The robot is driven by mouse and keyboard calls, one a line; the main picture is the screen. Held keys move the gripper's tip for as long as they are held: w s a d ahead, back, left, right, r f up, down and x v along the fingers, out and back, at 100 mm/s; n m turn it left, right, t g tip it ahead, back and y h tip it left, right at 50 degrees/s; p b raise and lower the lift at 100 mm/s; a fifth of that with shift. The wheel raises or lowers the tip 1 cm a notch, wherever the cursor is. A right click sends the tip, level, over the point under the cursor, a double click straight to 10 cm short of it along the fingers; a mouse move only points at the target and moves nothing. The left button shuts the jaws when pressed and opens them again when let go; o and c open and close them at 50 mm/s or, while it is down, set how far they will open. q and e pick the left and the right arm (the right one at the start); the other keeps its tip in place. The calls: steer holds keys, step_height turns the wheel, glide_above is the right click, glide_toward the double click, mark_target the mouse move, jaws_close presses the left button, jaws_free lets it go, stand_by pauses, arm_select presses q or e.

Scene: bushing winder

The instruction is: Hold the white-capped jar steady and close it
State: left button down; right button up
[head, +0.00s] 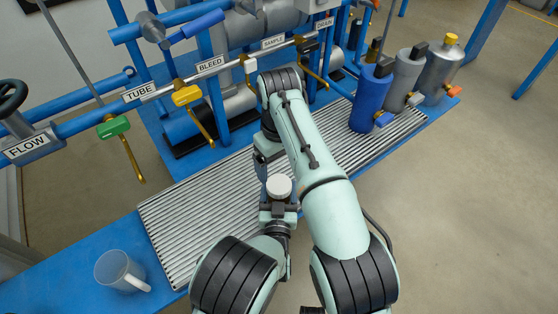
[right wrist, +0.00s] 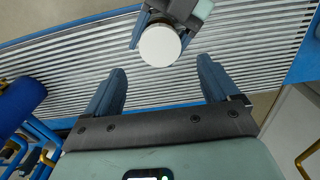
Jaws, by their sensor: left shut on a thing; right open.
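The white-capped jar shows its round white cap (head: 279,185) in the head view, above the slatted tray. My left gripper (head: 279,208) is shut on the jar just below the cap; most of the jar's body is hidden. In the right wrist view the cap (right wrist: 160,45) lies ahead of my right gripper (right wrist: 161,68), centred between its fingers but beyond their tips. The right gripper is open and empty, apart from the jar. In the head view my right gripper (head: 262,166) is partly hidden by its own arm. Whether the cap is seated cannot be told.
The slatted metal tray (head: 180,225) lies on a blue bench. A translucent mug (head: 116,268) stands at the front left. Blue (head: 370,100), grey (head: 405,72) and metal (head: 440,72) bottles stand at the right. Labelled pipes with a green valve (head: 113,127) and yellow valve (head: 186,95) run behind.

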mark_target(279, 184)
steer(key=shift+f, duration=3.95)
steer(key=c, duration=1.1)
steer(key=m, duration=0.6)
steer(key=shift+c, duration=0.2)
steer(key=m, duration=0.5)
steer(key=shift+m, duration=0.4)
steer(key=o, duration=1.2)
steer(key=shift+r, duration=2.3)
